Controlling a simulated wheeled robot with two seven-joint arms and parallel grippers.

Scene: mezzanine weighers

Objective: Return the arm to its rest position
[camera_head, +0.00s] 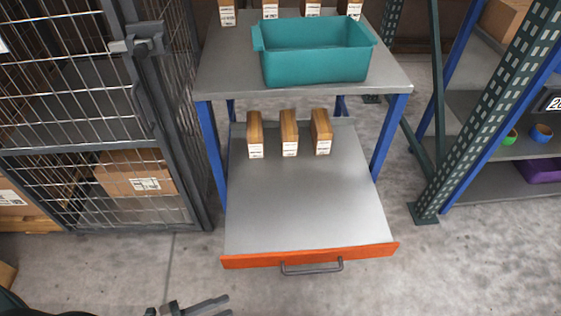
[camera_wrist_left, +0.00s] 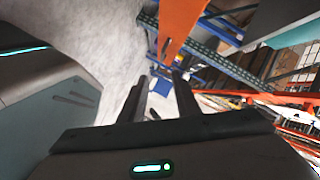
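My left gripper (camera_head: 228,305) is at the bottom edge of the head view, in front of and below the drawer, clear of its handle. Only its fingers and part of the wrist show there. In the left wrist view the two fingers (camera_wrist_left: 160,78) stand apart with nothing between them, so it is open and empty. The workbench drawer (camera_head: 300,205) is pulled out, with an orange front (camera_head: 310,256) and a grey bar handle (camera_head: 312,268). My right gripper is in neither view.
Three labelled brown boxes (camera_head: 289,133) stand at the drawer's back. A teal bin (camera_head: 315,65) sits on the grey bench top (camera_head: 225,75), with several boxes behind. A wire cage (camera_head: 90,110) stands left, a shelf rack (camera_head: 480,120) right. Floor in front is mostly clear.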

